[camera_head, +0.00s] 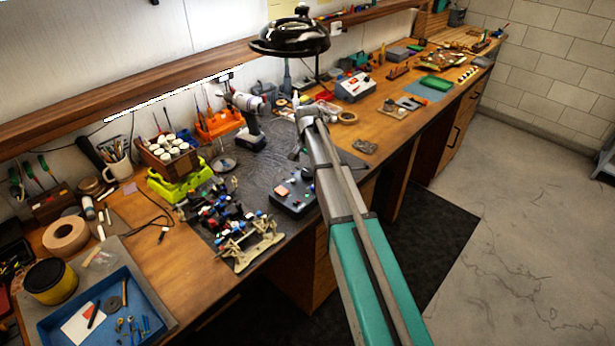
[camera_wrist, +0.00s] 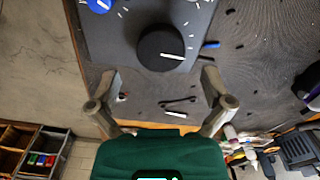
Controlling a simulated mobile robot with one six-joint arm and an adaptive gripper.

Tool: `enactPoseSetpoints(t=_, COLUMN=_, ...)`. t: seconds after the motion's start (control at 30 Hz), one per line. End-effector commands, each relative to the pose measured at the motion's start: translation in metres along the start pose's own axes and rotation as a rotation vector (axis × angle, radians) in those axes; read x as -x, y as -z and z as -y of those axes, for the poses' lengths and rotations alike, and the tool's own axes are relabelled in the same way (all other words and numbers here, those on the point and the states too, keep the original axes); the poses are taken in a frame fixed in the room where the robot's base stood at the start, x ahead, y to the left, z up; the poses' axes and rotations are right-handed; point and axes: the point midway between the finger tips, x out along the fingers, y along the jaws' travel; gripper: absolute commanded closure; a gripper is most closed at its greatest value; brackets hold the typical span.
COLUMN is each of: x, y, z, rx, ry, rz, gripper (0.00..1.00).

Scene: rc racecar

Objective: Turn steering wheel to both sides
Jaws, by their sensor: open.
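A dark grey control box (camera_head: 291,196) with coloured buttons lies on the dark mat near the bench's front edge. In the wrist view, the box (camera_wrist: 115,42) carries a round black knob (camera_wrist: 161,48) with a white pointer line and white tick marks around it; this may be the steering wheel. My gripper (camera_wrist: 160,76) is open, its two fingers spread either side of the knob's near side in the picture, with nothing between the tips. A small beige-framed assembly (camera_head: 245,245), perhaps the racecar, stands on the mat left of the box.
A black lamp (camera_head: 290,36) hangs over the bench. A blue tray (camera_head: 135,302) lies at front left. The floor at right is clear.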

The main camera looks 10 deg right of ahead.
Motion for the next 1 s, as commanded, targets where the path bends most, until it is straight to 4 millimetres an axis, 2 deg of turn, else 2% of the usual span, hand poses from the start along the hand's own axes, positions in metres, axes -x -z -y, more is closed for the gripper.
enactPoseSetpoints(t=0.1, x=-0.013, y=0.000, z=0.000, rx=0.000, ry=0.000, rz=0.000, gripper=0.00)
enactPoseSetpoints(t=0.4, x=-0.031, y=0.000, z=0.000, rx=0.001, ry=0.000, rz=0.000, gripper=0.00)
enactPoseSetpoints(t=0.93, x=-0.035, y=0.000, z=0.001, rx=0.001, ry=0.000, rz=0.000, gripper=0.00)
enactPoseSetpoints(t=0.97, x=-0.035, y=0.000, z=0.001, rx=0.001, ry=0.000, rz=0.000, gripper=0.02)
enactPoseSetpoints(t=1.0, x=-0.035, y=0.000, z=0.001, rx=0.001, ry=0.000, rz=0.000, gripper=0.09)
